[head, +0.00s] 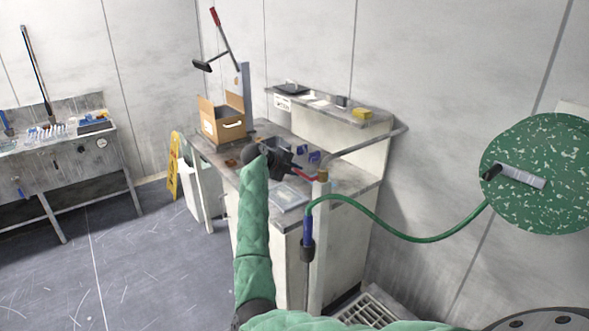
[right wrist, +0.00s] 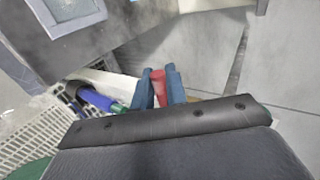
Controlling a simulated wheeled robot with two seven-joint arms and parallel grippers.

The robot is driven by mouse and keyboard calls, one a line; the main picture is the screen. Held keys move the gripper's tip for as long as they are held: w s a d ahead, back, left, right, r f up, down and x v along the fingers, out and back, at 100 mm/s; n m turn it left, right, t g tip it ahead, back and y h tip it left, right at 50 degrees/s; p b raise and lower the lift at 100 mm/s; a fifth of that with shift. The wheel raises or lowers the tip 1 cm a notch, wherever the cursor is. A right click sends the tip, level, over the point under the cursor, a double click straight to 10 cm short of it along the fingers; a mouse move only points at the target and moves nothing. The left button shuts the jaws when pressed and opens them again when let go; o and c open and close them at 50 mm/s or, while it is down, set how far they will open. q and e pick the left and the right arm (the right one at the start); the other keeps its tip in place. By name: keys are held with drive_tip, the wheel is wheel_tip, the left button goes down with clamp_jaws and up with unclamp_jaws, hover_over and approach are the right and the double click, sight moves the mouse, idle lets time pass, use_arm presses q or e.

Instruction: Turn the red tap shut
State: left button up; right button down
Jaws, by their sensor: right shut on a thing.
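The red tap (head: 311,178) shows as a short red lever beside a brass fitting (head: 323,175) on top of a pale post at the counter's front right corner. My right gripper (head: 302,174) reaches it from the left. In the right wrist view, its two blue fingers (right wrist: 160,88) are shut on the red lever (right wrist: 160,85), one on each side. The fingers and gripper body hide part of the lever and the valve, so its exact angle is hard to tell. My left gripper is not in view.
A blue nozzle (head: 308,232) hangs beside the post. The counter holds a cardboard box (head: 222,125) and a clear tray (head: 288,196). A floor grate (head: 368,308) lies below.

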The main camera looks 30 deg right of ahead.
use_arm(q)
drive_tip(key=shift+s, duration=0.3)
use_arm(e)
drive_tip(key=shift+f, duration=0.1)
drive_tip(key=c, duration=1.5)
unclamp_jaws()
drive_tip(key=shift+a, duration=0.3)
drive_tip(key=b+v, duration=0.3)
drive_tip(key=v, duration=0.3)
drive_tip(key=shift+w, duration=0.1)
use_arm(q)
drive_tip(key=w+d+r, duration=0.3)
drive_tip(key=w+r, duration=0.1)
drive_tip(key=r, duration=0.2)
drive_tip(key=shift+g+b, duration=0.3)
use_arm(e)
drive_tip(key=shift+a+r, duration=0.45)
drive_tip(key=shift+a, duration=0.05)
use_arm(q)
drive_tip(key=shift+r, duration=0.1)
